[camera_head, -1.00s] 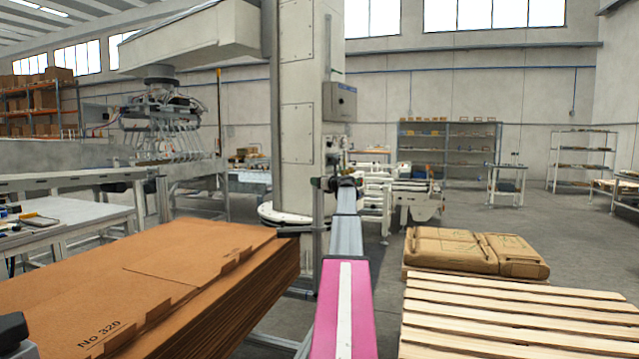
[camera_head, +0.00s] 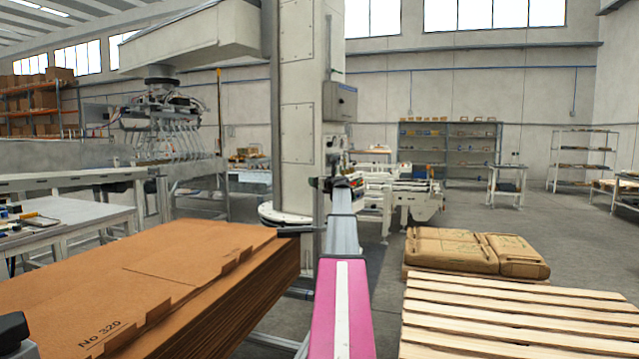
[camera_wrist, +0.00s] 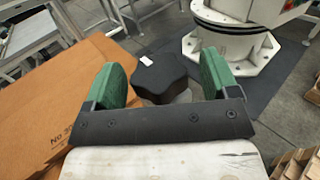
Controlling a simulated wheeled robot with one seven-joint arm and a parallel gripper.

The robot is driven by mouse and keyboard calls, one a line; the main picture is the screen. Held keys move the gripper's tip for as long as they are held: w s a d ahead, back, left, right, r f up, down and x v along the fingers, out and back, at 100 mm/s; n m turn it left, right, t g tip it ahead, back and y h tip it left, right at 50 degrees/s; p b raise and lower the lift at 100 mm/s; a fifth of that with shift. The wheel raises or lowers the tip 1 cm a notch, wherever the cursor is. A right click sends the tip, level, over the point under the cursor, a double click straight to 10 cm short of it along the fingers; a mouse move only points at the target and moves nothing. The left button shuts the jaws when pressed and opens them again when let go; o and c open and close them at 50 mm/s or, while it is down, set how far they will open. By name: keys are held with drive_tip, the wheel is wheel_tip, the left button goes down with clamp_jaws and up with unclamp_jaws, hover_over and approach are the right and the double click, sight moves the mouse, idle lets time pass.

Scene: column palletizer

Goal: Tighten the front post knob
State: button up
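The black lobed knob (camera_wrist: 160,78) shows in the wrist view, with a small white mark on its top. My gripper (camera_wrist: 158,88) has two green-padded fingers, one to the left and one to the right of the knob. The fingers are apart, and a gap shows between the knob and each pad, wider at the right. In the head view my gripper (camera_head: 338,184) is small, at the far end of my arm by the tall column; the knob is not clear there.
A stack of brown cardboard sheets (camera_head: 190,275) fills the lower left. A wooden pallet (camera_head: 500,318) lies at the lower right, with brown sacks (camera_head: 460,250) behind it. The pale machine column (camera_head: 298,110) stands just beyond my gripper. Open floor shows at the right.

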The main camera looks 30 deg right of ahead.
drive_tip(key=shift+s, duration=0.1)
drive_tip(key=s, duration=1)
drive_tip(key=shift+s, duration=0.3)
drive_tip(key=shift+s, duration=0.1)
